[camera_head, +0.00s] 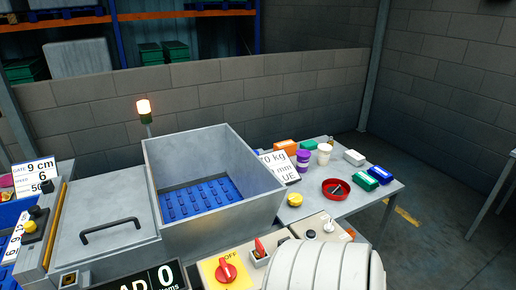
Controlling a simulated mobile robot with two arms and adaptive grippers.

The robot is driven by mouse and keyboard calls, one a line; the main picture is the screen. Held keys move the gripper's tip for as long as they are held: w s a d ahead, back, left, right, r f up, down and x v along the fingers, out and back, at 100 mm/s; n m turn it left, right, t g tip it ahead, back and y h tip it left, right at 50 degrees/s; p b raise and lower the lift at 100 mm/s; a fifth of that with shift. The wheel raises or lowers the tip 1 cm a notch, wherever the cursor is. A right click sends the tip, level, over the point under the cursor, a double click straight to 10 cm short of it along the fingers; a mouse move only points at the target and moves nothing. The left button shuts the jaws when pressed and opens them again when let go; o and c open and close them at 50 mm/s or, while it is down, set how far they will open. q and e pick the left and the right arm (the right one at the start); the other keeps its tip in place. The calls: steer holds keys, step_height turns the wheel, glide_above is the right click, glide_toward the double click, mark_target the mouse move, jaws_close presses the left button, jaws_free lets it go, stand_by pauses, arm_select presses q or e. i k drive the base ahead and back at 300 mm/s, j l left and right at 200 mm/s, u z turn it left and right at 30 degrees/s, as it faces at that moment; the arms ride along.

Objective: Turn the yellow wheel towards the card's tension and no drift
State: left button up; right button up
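A small yellow round piece (295,199), which may be the yellow wheel, sits at the near left of the grey side table beside the metal hopper; its setting cannot be read. A white card (279,167) stands tilted behind the hopper's right rim. Its visible text reads "0 kg" and "UE"; its left part is hidden. Another white card (35,175) at the far left reads "GATE 9 cm", "6" and "50", partly cut off. No drift reading is visible. Neither gripper is in view.
The open metal hopper (260,188) has a blue studded floor. A red rotary switch (227,271) on a yellow plate is in front. The side table (350,205) carries a red dish (336,189), cups and coloured boxes. A white rounded body, likely my arm, covers the bottom right.

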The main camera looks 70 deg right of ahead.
mark_target(295, 199)
steer(key=z, duration=0.5)
steer(key=l+z, duration=0.15)
steer(key=z, duration=0.8)
steer(key=l+z, duration=0.1)
steer(key=z, duration=0.85)
steer(key=i+l, duration=0.05)
